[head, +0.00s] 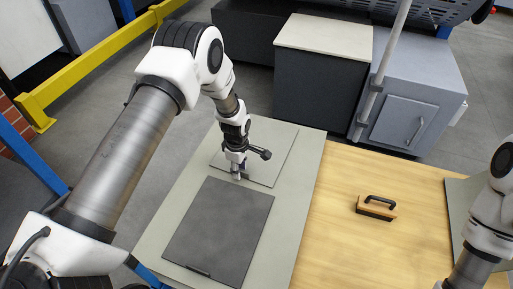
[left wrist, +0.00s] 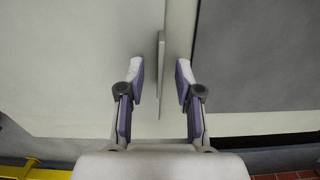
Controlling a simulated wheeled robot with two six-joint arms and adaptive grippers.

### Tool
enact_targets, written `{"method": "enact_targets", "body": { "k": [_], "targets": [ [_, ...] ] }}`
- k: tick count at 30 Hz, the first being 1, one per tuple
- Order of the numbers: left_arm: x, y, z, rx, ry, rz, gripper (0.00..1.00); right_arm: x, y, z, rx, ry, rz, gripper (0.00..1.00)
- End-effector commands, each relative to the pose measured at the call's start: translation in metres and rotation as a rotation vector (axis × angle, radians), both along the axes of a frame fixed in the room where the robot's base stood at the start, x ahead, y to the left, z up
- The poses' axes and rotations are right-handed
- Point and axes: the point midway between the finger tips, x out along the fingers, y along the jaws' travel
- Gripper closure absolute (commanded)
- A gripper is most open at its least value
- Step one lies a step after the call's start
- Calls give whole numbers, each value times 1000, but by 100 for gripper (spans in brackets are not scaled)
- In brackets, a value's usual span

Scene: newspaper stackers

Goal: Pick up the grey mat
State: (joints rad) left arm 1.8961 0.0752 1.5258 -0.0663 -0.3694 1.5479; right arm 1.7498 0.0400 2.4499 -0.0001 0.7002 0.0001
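A light grey mat (head: 272,151) lies flat on the far part of the grey-green table surface. A dark grey mat (head: 222,228) lies nearer, with a small tab on its near edge. My left gripper (head: 238,174) is over the near edge of the light mat and hides part of it. In the left wrist view, the left gripper (left wrist: 160,75) is open, with one finger on each side of a thin light tab (left wrist: 161,60) at the light mat's edge. No contact is visible. My right gripper is outside the view; only its arm shows.
A wooden board surface (head: 375,240) with a black-handled wooden block (head: 376,209) is right of the mats. Another grey-green surface (head: 459,195) is at the far right. A grey cabinet (head: 410,110) and a yellow rail (head: 95,60) stand beyond the table.

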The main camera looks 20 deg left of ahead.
Motion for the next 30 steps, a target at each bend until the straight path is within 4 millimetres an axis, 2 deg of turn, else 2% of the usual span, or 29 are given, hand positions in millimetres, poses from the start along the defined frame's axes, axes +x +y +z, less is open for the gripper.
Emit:
{"method": "enact_targets", "body": {
  "k": [1,2,3,13,16,20,24,27,30],
  "targets": [
    [0,0,0,0,0,0,86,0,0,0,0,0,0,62],
    [0,0,0,0,1,0,96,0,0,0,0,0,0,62],
    [0,0,0,0,1,0,100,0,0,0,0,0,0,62],
    [0,0,1,0,-1,0,100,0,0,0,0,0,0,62],
    [0,0,7,0,-1,0,100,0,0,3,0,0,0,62],
    [1,0,33,0,-3,0,100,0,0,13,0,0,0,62],
    [1,0,69,0,-4,-1,100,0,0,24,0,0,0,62],
    [1,0,88,0,-3,-1,100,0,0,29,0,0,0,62],
    [0,0,99,0,-1,-1,100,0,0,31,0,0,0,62]
  ]
}}
